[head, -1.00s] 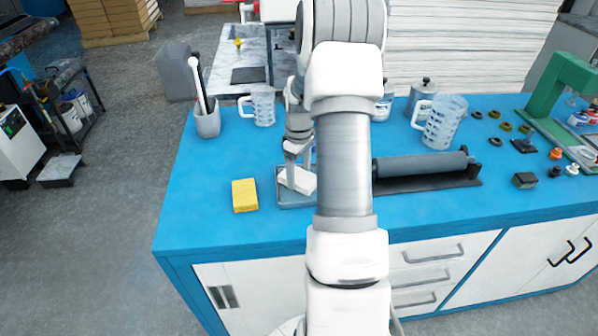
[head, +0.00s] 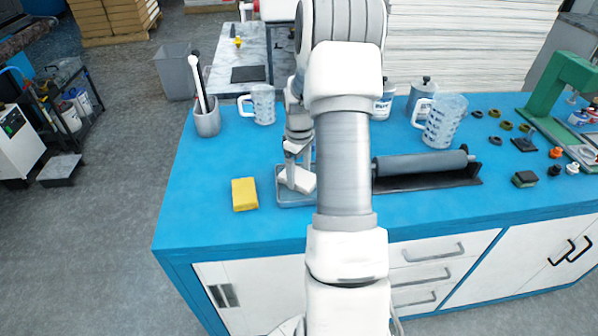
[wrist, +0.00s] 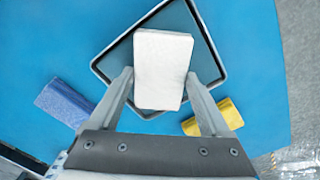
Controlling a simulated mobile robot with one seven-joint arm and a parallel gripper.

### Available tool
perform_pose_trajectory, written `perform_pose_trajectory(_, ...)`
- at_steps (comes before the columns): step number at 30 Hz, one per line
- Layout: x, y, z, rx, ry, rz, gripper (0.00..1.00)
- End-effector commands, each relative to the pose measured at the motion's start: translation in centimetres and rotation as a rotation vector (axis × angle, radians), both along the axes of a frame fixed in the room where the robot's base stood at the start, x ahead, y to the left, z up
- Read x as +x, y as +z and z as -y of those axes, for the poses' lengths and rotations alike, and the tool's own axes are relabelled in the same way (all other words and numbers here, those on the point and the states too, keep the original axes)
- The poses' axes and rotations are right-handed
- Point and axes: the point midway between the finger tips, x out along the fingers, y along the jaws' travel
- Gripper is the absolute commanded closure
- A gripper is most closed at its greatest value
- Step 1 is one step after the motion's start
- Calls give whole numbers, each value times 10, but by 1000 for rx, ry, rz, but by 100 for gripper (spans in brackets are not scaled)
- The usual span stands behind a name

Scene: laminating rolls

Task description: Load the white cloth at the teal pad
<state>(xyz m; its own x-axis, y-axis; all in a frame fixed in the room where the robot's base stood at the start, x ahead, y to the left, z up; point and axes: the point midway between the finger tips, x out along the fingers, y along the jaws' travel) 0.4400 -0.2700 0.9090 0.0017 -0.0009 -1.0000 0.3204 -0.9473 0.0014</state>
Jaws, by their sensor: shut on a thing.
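The white cloth (wrist: 162,68) is a folded block between my gripper's fingers (wrist: 160,90). It also shows in the head view (head: 302,178), partly hidden by my arm. My gripper (head: 296,172) points down and is shut on the cloth. The teal pad (wrist: 200,50) lies in a shallow grey-rimmed tray (head: 290,203) on the blue bench, directly under the cloth. I cannot tell whether the cloth touches the pad.
A blue block (wrist: 64,102) shows in the wrist view. A dark roller (head: 420,164) lies right of my arm. Clear jugs (head: 263,105) and a grey cup with a brush (head: 207,120) stand at the back.

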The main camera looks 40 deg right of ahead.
Motion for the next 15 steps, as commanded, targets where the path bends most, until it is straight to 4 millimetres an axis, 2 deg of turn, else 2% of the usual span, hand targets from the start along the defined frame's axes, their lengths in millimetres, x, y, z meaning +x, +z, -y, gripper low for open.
perform_pose_trajectory(9,-1,-2,0,2,0,-2,63)
perform_pose_trajectory(15,0,9,0,1,0,-1,63)
